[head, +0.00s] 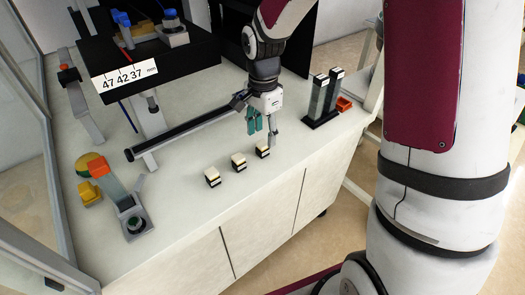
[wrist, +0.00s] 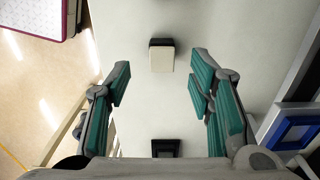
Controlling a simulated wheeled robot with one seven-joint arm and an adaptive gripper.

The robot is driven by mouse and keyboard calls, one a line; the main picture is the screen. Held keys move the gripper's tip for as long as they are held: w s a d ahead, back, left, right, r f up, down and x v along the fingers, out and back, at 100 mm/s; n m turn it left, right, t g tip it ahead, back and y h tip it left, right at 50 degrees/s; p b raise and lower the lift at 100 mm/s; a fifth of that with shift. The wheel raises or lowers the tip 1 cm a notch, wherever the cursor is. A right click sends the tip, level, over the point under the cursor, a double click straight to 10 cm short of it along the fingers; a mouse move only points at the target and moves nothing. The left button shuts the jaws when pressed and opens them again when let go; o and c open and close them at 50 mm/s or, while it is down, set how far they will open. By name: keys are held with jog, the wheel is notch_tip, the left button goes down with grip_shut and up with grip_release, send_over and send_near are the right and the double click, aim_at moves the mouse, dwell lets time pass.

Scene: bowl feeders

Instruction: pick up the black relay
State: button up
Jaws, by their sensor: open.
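Small blocks with cream tops and black lower parts stand on the white counter (head: 175,200): a left one (head: 212,177), a middle one (head: 238,161) and a right one (head: 262,152). No all-black relay shows clearly; I cannot tell which block is the black relay. My gripper (head: 262,128), with green finger pads, hangs above the counter just behind the right block. In the wrist view the gripper (wrist: 162,88) is open and empty. A cream-and-black block (wrist: 161,58) lies ahead, centred between the fingers and apart from them.
A grey rail (head: 190,128) runs behind the gripper. A black machine (head: 185,60) stands at the back left. A blue-framed item (wrist: 292,132) shows in the wrist view. The front counter strip is clear.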

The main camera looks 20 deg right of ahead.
aim_at(263, 143)
notch_tip(263, 143, down, 5)
jog(key=shift+w+f+b, duration=0.15)
jog(key=shift+b, duration=0.55)
grip_shut()
